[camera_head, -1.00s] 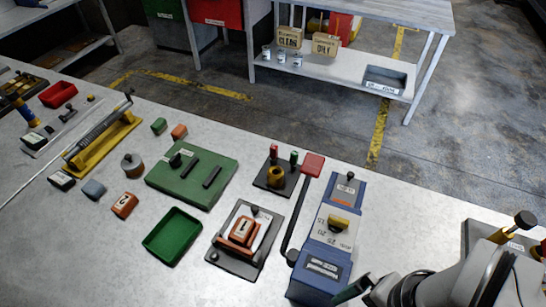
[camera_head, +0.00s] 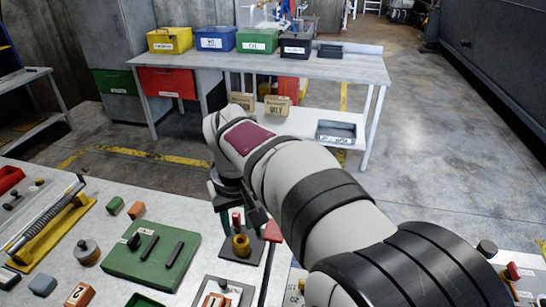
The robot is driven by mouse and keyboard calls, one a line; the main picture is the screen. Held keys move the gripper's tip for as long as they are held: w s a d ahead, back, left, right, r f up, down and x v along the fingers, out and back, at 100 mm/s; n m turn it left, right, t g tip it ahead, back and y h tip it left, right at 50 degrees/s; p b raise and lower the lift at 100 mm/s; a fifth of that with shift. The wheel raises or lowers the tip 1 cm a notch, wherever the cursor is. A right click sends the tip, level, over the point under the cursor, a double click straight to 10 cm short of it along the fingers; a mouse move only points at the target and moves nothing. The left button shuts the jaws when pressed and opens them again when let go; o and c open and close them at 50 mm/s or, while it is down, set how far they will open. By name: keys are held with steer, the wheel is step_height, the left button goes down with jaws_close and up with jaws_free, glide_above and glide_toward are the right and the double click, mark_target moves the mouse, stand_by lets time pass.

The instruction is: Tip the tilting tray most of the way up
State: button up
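A pale tilting plate on a dark frame, which seems to be the tilting tray (camera_head: 235,292), is at the bottom edge of the head view.
A green board (camera_head: 152,258) with dark bars lies left of the tray. A red-ended lever (camera_head: 272,231) stands to its right, partly behind my arm. My arm covers the bench's right side. A yellow spring device (camera_head: 45,235) is at far left. A workbench (camera_head: 300,66) with bins stands behind.

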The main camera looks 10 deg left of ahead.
steer(key=n+g+h, duration=0.1)
steer(key=n+g, duration=0.1)
glide_above(223, 282)
step_height(223, 282, down, 5)
step_height(223, 282, down, 14)
steer(key=shift+f, duration=0.25)
steer(key=shift+c, duration=0.2)
jaws_close()
stand_by(0.7)
